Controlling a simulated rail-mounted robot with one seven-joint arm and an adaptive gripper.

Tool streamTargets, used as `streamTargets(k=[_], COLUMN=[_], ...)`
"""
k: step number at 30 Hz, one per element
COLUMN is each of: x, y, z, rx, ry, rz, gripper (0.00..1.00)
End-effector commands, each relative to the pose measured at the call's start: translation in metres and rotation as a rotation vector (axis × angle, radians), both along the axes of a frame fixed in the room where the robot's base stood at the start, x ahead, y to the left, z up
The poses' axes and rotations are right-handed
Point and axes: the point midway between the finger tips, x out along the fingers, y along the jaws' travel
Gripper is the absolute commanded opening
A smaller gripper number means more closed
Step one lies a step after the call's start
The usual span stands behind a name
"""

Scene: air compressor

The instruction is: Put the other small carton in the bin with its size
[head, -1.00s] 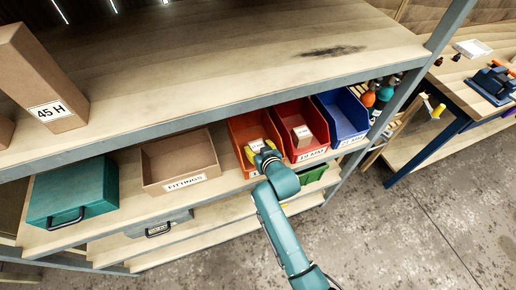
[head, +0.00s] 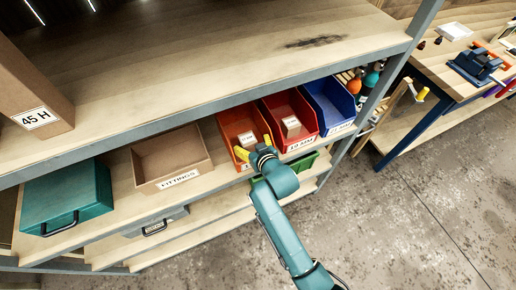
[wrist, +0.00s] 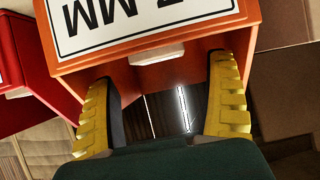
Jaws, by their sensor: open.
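The orange bin (head: 229,124) stands on the shelf with a small carton (head: 247,138) inside. The red bin (head: 309,115) to its right holds another small carton (head: 291,126). The blue bin (head: 333,112) at the right looks empty. My gripper (head: 254,148) is open at the front of the orange bin and partly hides its front. In the wrist view my gripper (wrist: 165,112) shows both yellow fingers apart with nothing between them. The orange bin's front (wrist: 215,38) is just beyond them, its label ending in "MM" upside down.
An open brown box (head: 172,160) marked FITTINGS and a teal case (head: 68,197) stand left of the bins. A tall carton (head: 30,85) marked 45 H is on the upper shelf, whose edge overhangs the bins. A green bin (head: 308,166) is below. The floor in front is clear.

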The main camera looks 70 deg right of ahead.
Motion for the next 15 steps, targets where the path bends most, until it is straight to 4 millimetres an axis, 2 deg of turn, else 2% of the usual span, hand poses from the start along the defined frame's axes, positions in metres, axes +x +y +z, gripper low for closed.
streamTargets(k=[1,6,10,15], x=[-0.009,-0.034,-0.046,-0.050], y=[0.010,0.035,0.047,0.051], z=[0.009,0.028,0.036,0.039], rx=[0.000,0.001,0.001,0.001], ry=[0.000,0.001,0.000,0.001], rz=[0.001,0.000,0.001,0.000], gripper=[0.87,0.87,0.87,0.87])
